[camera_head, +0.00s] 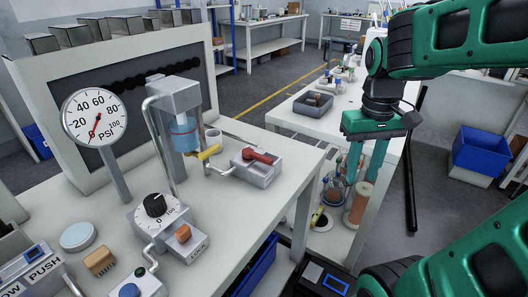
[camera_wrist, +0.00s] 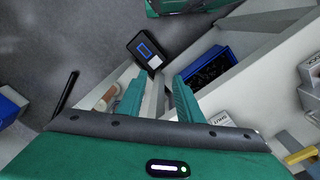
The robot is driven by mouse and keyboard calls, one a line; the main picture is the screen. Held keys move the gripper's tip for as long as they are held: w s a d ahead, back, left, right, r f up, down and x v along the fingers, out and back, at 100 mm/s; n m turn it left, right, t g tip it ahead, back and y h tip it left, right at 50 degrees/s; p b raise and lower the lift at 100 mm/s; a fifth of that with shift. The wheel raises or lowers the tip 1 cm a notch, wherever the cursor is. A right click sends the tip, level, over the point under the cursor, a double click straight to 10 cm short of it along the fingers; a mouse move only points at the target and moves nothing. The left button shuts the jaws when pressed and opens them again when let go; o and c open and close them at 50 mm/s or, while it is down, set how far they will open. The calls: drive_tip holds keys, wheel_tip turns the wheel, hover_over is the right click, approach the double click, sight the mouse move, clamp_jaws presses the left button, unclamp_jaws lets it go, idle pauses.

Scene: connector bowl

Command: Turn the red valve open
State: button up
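The red valve (camera_head: 258,156) is a red lever handle on top of a small grey box (camera_head: 255,173), near the right part of the white workbench. A bent pipe joins the box to the apparatus on its left. My gripper (camera_head: 364,178) is green and hangs to the right of the bench, apart from the valve, with its fingers pointing down. The two fingers (camera_wrist: 158,98) are spread with nothing between them in the wrist view. I cannot make out the red valve in the wrist view.
A pressure gauge (camera_head: 95,118), a black dial (camera_head: 155,205) and a brown button block (camera_head: 184,234) stand farther left. A second table (camera_head: 290,108) with a grey tray is behind.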

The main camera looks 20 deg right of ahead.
drive_tip(key=w+a+r+n, duration=0.3)
drive_tip(key=w+a+n, duration=0.15)
drive_tip(key=w, duration=0.55)
drive_tip(key=r+n, duration=0.1)
drive_tip(key=n, duration=0.5)
hover_over(264, 157)
drive_tip(key=shift+m, duration=0.25)
wheel_tip(264, 157, down, 10)
drive_tip(key=shift+w+r, duration=0.1)
drive_tip(key=shift+r, duration=0.05)
clamp_jaws()
